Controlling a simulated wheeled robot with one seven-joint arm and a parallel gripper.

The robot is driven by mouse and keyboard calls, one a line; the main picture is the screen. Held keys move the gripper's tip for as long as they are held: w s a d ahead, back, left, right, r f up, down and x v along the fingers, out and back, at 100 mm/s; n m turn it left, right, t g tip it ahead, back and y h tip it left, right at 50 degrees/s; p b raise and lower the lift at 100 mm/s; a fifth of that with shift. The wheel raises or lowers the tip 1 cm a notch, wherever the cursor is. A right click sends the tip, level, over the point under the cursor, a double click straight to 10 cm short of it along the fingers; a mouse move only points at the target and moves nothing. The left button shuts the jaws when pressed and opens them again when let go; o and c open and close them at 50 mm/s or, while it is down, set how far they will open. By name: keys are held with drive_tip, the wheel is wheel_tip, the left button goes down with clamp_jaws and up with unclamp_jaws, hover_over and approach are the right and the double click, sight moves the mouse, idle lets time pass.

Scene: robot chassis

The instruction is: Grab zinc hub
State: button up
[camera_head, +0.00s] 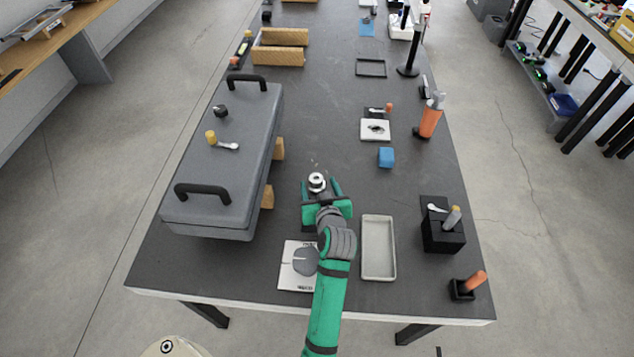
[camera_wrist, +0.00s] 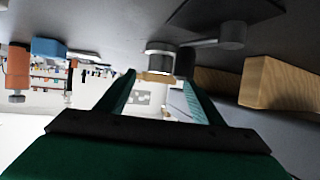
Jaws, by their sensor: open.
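The zinc hub, a small silvery ring-shaped part (camera_head: 317,181), stands on the dark table ahead of my gripper. In the wrist view the silvery cylinder (camera_wrist: 161,57) has a tan or brass-coloured band at its lower edge in the picture. My gripper (camera_head: 321,184) is open, its two green fingers reaching toward the hub. I cannot tell how far the hub is inside the jaws.
A large grey case (camera_head: 225,175) with black handles lies left, near wooden blocks (camera_head: 279,148). An empty grey tray (camera_head: 378,247) lies right of my arm, and a white printed card (camera_head: 297,277) left of it. A blue cube (camera_head: 386,157) and black holder (camera_head: 441,237) stand to the right.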

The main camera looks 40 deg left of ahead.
sight(316, 178)
drive_tip(key=shift+x, duration=2.75)
drive_tip(key=shift+d+f, duration=0.1)
drive_tip(key=shift+f, duration=0.05)
drive_tip(key=c, duration=1.3)
